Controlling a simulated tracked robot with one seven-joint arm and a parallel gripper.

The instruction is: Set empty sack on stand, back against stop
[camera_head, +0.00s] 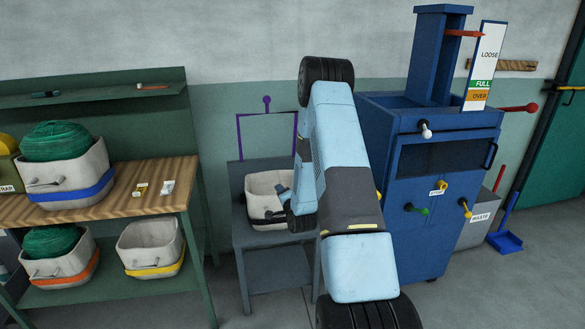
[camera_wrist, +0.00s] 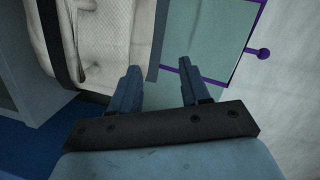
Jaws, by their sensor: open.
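A pale sack (camera_head: 262,184) with a dark band and a dark handle stands upright on the grey stand (camera_head: 272,233). Its mouth is open and no green netting shows in it. A purple frame (camera_head: 267,114) with a knob on top rises behind the sack; I cannot tell whether they touch. My gripper (camera_wrist: 160,82) is open with nothing between its fingers. In the wrist view, the sack (camera_wrist: 105,40) is left of the fingers and the purple frame (camera_wrist: 262,54) is to the right. In the head view my arm hides the stand's right part.
A wooden bench (camera_head: 110,197) at left bears a blue-banded sack (camera_head: 70,180) of green netting. Its lower shelf holds an orange-banded sack (camera_head: 62,266) with netting and a yellow-banded one (camera_head: 150,243). A blue machine (camera_head: 425,190) stands right of the stand, close to my arm.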

